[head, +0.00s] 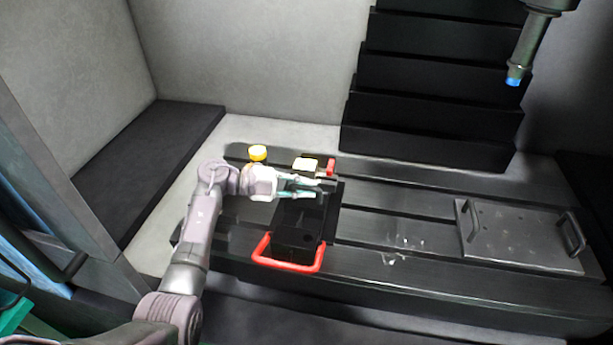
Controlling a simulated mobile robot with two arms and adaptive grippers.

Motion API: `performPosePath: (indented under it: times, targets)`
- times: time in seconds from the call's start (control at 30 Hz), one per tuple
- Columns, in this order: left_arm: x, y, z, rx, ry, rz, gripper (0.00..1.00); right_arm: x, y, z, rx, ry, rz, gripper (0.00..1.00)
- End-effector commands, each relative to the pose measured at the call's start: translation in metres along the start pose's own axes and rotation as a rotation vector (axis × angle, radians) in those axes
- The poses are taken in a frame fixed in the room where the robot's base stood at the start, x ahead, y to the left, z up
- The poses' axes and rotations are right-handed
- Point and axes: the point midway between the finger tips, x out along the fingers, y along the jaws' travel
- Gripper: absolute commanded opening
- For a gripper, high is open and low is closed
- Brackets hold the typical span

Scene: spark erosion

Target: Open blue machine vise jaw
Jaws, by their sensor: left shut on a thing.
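No plainly blue vise shows. A black block-like fixture or tray (296,236) with a red handle (289,266) at its near end sits on the dark slotted table; I cannot tell whether it is or holds the vise. My left gripper (312,189) reaches in from the left over its far part. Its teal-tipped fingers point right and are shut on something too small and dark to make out. A cream block (305,164) and a red piece (330,167) lie just beyond the fingers. My right gripper is not in view.
A yellow round knob or cap (257,153) stands at the table's far left. A grey plate with two handles (521,236) lies at the right. Some clear or shiny bits (400,247) lie mid-table. A machine head with a blue tip (514,81) hangs at upper right.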

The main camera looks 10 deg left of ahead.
Motion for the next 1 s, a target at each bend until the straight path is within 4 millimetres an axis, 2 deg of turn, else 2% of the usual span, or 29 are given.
performPosePath:
  times: [0.17,0.2,0.33,0.6,0.73,0.87,1.0]
  targets:
    - [0.0,0.0,0.001,0.002,0.001,0.0,0.0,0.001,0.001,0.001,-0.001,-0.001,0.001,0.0]
    - [0.0,0.0,0.001,0.002,0.001,0.0,0.17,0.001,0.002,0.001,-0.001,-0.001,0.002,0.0]
    - [0.0,0.0,0.0,0.001,0.001,0.0,0.39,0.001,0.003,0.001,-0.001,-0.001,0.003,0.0]
    - [0.0,-0.001,0.0,0.002,0.002,-0.002,0.39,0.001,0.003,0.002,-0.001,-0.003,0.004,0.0]
    - [-0.007,-0.001,0.001,0.002,0.0,-0.002,0.39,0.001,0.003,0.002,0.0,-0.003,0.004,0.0]
    - [-0.028,0.0,0.001,0.002,-0.002,0.001,0.39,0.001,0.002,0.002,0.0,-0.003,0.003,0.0]
    - [-0.059,0.001,0.002,0.002,-0.005,0.002,0.39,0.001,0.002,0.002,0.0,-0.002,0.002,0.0]
